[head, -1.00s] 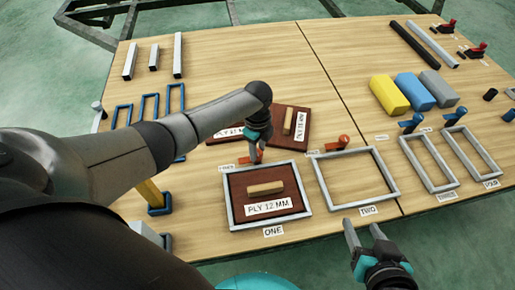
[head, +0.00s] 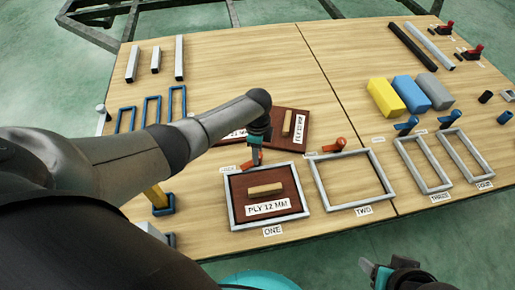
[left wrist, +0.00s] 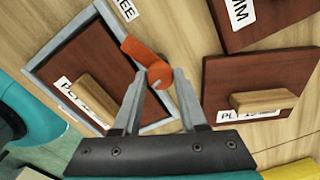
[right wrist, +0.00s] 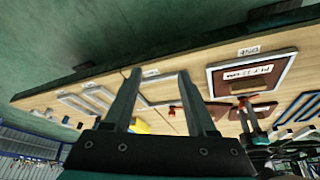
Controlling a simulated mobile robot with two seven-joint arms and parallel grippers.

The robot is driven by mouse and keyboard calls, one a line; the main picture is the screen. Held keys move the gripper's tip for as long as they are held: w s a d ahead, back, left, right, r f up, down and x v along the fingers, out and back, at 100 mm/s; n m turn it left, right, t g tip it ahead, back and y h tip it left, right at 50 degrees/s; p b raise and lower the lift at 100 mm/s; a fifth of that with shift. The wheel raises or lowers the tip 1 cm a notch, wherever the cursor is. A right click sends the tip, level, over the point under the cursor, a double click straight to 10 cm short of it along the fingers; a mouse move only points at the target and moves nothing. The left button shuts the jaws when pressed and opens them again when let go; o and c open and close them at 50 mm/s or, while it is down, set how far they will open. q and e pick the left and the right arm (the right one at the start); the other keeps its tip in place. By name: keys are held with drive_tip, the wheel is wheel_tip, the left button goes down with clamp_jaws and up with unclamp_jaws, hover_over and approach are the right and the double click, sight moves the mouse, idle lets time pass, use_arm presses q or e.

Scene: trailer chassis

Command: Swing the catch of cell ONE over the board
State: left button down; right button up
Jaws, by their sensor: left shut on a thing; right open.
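The board marked PLY 12 MM (head: 289,201), dark red-brown with a wooden grip bar, lies inside the grey frame of cell ONE (head: 229,205). The orange catch of cell ONE (head: 254,158) is at the frame's far edge. In the left wrist view the catch (left wrist: 141,50) has a round knob end between my fingertips, and its flat arm points up-left by the frame edge; I cannot tell how far it covers the board. My left gripper (head: 257,146) is shut on this catch. My right gripper (head: 374,269) is open and empty off the table's front edge.
Two more boards (head: 290,124) lie just behind cell ONE, close to my left gripper. The empty frame of cell TWO (head: 318,190), with its own orange catch (head: 333,147), stands to the right. Yellow, blue and grey blocks (head: 386,97) lie further back right.

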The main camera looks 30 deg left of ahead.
use_arm(q)
drive_tip(key=n+p, duration=0.2)
drive_tip(key=n, duration=0.4)
drive_tip(key=shift+p, duration=0.4)
drive_tip(key=n+p, duration=0.1)
drive_tip(key=n, duration=0.2)
drive_tip(key=shift+n, duration=0.3)
drive_tip(key=n, duration=0.4)
use_arm(e)
wheel_tip(320, 180, down, 10)
drive_tip(key=s+g, duration=0.1)
drive_tip(key=shift+s+r, duration=0.15)
drive_tip(key=shift+s, duration=0.15)
use_arm(q)
drive_tip(key=shift+n+p, duration=0.3)
use_arm(e)
drive_tip(key=shift+g, duration=0.3)
use_arm(q)
drive_tip(key=shift+c, duration=2.2)
unclamp_jaws()
use_arm(e)
drive_tip(key=shift+w+d, duration=0.1)
